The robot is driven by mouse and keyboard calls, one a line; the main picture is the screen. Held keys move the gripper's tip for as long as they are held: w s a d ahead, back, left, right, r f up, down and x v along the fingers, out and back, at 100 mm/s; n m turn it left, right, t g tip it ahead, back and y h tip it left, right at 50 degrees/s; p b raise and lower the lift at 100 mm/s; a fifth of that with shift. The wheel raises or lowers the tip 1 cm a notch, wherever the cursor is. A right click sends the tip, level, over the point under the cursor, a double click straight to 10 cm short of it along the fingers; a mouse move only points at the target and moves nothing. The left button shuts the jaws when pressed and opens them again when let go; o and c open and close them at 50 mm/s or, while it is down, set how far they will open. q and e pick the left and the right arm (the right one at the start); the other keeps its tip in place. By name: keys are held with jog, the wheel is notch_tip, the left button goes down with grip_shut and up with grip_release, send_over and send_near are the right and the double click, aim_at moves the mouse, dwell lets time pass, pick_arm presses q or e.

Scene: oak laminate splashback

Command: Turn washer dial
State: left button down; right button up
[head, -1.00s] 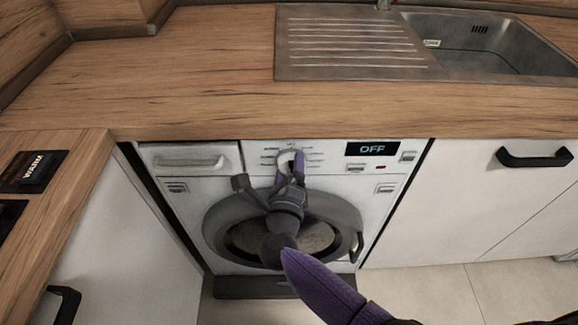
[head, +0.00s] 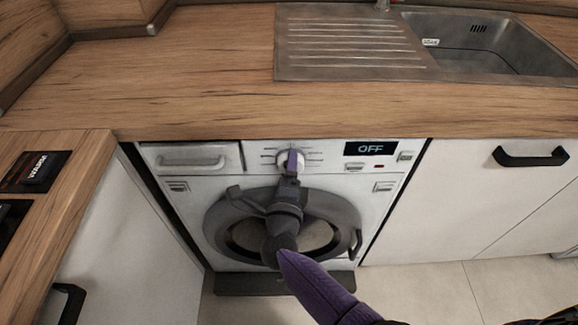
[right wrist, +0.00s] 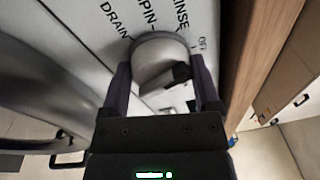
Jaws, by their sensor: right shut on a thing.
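The white washer (head: 330,178) stands under the wooden counter. Its dial (head: 283,160) is on the upper panel, left of a dark display (head: 370,149) that reads OFF. My right gripper (head: 291,161) is at the dial, its fingers seen nearly edge-on in the head view. In the right wrist view the fingers (right wrist: 161,88) are on both sides of the round silver dial (right wrist: 152,58), shut on it. The labels DRAIN, SPIN and RINSE show around the dial there. The left gripper is not in view.
The wooden counter (head: 180,80) overhangs the washer, with a steel sink (head: 490,45) at the back right. A drawer handle (head: 190,162) is left of the dial. White cabinets (head: 490,200) flank the washer.

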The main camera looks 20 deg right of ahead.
jog(key=n, duration=0.3)
jog(key=n+p, duration=0.1)
jog(key=n, duration=0.2)
jog(key=shift+f+t+y, duration=0.1)
jog(key=shift+t+y, duration=0.2)
jog(key=n, duration=0.5)
jog(key=shift+s+f+p, duration=0.1)
jog(key=shift+p, duration=0.3)
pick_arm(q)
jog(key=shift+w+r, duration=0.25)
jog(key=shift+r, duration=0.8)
pick_arm(e)
jog(key=shift+n+t+y, duration=0.3)
jog(key=shift+n+y, duration=0.1)
jog(key=shift+n, duration=0.2)
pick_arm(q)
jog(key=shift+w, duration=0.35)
pick_arm(e)
jog(key=shift+f+n, duration=0.1)
jog(key=shift+n, duration=0.2)
